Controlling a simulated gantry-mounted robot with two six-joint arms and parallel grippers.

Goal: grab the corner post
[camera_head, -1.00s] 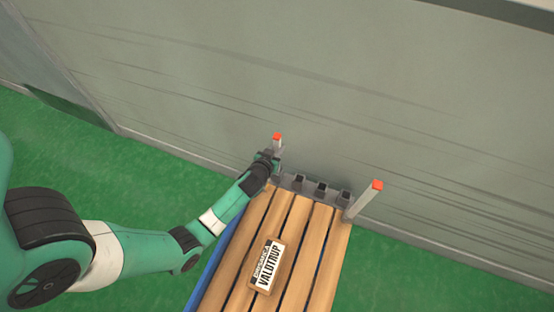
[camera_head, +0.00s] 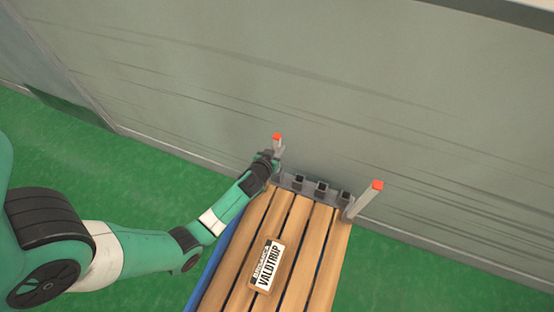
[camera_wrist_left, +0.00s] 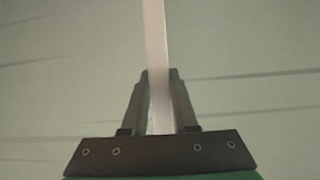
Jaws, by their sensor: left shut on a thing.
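The corner post (camera_head: 279,146) is a pale upright post with an orange-red top, standing at the far left corner of the slatted wooden bed (camera_head: 254,235). My left gripper (camera_head: 275,155) is at this post, below its orange top. In the left wrist view the post (camera_wrist_left: 154,40) runs down between the two dark fingers of my left gripper (camera_wrist_left: 160,95), which are shut on it. A second post (camera_head: 366,201) with an orange-red top stands at the far right corner, with no gripper near it. My right gripper is not in view.
A grey end rail with several dark square sockets (camera_head: 321,187) joins the two posts. A sign reading VALDTRUP (camera_head: 268,267) lies on the slats. A grey wall (camera_head: 250,70) stands close behind the bed. Green floor (camera_head: 430,270) is clear to the right.

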